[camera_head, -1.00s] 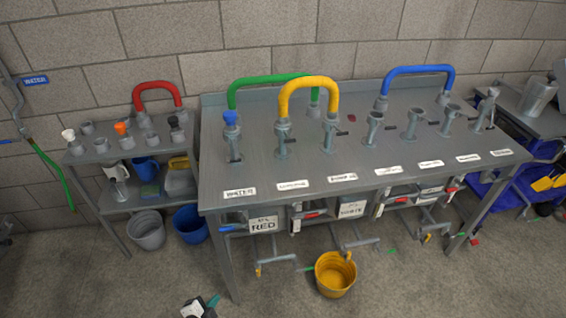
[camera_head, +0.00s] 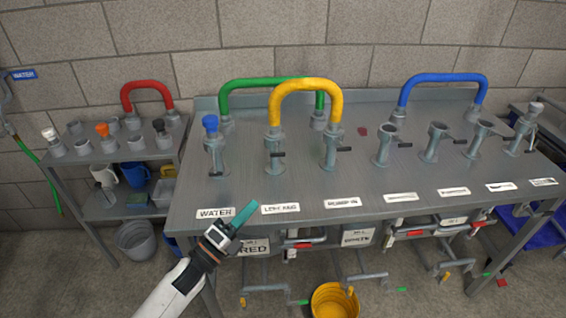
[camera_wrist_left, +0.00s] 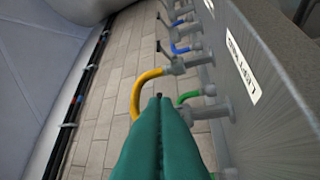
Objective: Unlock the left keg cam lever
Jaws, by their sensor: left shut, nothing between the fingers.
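The label that seems to read LEFT KEG (camera_head: 280,208) is on the grey bench's front; it also shows in the left wrist view (camera_wrist_left: 240,65). Behind it stands a grey upright coupling (camera_head: 275,163) with a small dark cam lever (camera_head: 279,155). The yellow hose (camera_head: 305,84) arches from this coupling to the one on its right. My left gripper (camera_head: 255,207), with teal fingers, is shut and empty. In the head view it appears just left of the label, apart from the lever. In the left wrist view its fingertips (camera_wrist_left: 160,98) point towards the yellow hose (camera_wrist_left: 139,92). My right gripper is out of view.
A green hose (camera_head: 260,84) arches behind the yellow one. A blue-capped coupling (camera_head: 212,143) stands to the left, and several more couplings with levers stand to the right. The blue hose (camera_head: 443,78) is at the back right. The bench top (camera_head: 345,182) near the front is clear.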

